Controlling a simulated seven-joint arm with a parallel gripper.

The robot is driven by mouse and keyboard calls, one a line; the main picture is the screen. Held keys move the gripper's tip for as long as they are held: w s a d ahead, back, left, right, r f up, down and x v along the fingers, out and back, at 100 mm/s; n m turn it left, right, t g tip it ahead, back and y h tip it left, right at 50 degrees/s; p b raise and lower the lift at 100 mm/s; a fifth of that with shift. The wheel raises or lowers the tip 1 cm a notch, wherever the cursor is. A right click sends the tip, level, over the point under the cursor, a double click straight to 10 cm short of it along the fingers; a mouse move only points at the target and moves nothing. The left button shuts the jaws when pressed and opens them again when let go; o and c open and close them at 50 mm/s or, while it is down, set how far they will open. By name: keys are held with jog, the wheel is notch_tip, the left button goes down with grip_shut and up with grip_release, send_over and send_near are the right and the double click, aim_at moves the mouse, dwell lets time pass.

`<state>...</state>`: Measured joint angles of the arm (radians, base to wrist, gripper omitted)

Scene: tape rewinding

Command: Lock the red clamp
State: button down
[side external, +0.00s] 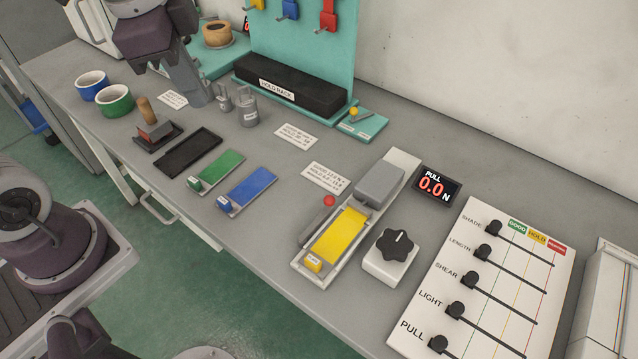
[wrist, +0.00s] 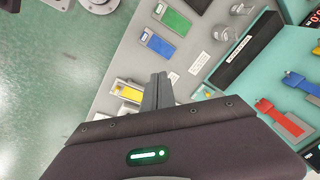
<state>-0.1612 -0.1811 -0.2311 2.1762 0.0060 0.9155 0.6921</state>
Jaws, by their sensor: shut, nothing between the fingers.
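The red ball knob (side external: 329,201) tops a short grey lever (side external: 318,221) at the edge of a pale fixture; it looks like the red clamp, though I cannot tell whether it is locked. Beside it lies a yellow strip (side external: 337,236) in the fixture, with a grey block (side external: 379,184) behind. A separate red block (side external: 155,131) sits in a black holder farther left. My gripper (side external: 202,99) is shut and empty, pointing down over the back left of the bench, well left of the red knob. Its shut fingers show in the wrist view (wrist: 160,78).
Metal weights (side external: 247,109) stand close beside my gripper. Green (side external: 218,169) and blue (side external: 252,188) strips lie in front. A black rotary knob box (side external: 389,258) and slider board (side external: 491,290) are right of the fixture. A dark rack (side external: 290,87) and teal panel stand behind.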

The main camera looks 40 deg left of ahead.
jog(key=w+d+f+m+g+h, duration=0.4)
jog(key=w+f+m, duration=0.8)
jog(key=w, duration=0.2)
jog(key=shift+w+d+f+m+h, duration=0.2)
jog(key=shift+m+h, duration=0.1)
jog(key=shift+m, duration=0.1)
jog(key=shift+s, duration=0.1)
jog(key=x, duration=0.9)
jog(key=shift+f, duration=0.1)
jog(key=d, duration=0.2)
jog(key=s+d, duration=0.1)
jog(key=shift+d+f, duration=0.15)
jog(key=shift+f, duration=0.25)
jog(key=shift+s+d, duration=0.15)
jog(key=shift+d, duration=0.3)
